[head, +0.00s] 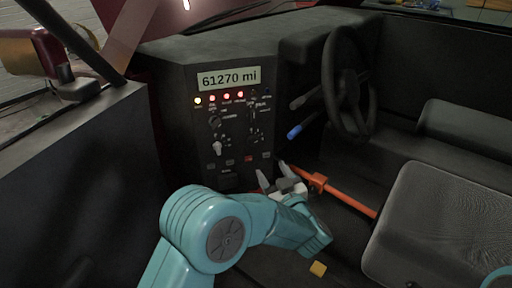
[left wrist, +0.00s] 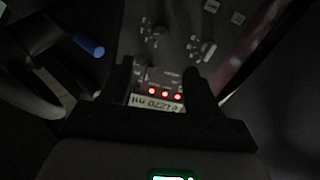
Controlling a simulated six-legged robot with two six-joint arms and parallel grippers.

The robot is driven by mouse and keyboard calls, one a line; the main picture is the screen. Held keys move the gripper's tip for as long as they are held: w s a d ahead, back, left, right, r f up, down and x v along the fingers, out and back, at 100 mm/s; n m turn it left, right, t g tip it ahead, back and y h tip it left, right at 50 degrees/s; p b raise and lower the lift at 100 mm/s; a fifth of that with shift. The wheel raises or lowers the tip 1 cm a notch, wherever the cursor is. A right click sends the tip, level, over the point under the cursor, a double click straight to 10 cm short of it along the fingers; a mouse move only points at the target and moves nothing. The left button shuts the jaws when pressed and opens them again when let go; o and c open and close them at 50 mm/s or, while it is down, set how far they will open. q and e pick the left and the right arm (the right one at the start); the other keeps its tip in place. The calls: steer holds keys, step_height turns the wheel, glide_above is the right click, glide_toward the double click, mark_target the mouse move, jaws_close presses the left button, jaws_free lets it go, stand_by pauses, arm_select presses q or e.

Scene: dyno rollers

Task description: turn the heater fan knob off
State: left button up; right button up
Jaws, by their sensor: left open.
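The dark dash panel (head: 235,125) carries several knobs. A light-tipped knob (head: 217,147) sits at its lower left, another knob (head: 215,121) above it, and one (head: 252,137) at the right. The labels are too small to tell which is the heater fan knob. My left gripper (head: 274,172) is open and empty, low in front of the panel's lower right, apart from the knobs in the head view. The left wrist view shows the panel upside down, with a pale knob (left wrist: 208,48) beyond the open fingers (left wrist: 156,68). My right gripper is out of view.
A mileage display (head: 229,78) and lit red lamps (head: 226,97) are above the knobs. An orange lever (head: 340,191) is right of my left gripper. A blue-tipped stalk (head: 294,132), steering wheel (head: 348,82) and grey seat (head: 435,225) are farther right.

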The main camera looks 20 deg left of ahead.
mark_target(254, 142)
arm_select(q)
steer(key=b+x, duration=0.1)
steer(key=x, duration=1.3)
steer(key=shift+w+a, duration=0.15)
steer(key=shift+a, duration=0.05)
steer(key=c, duration=1)
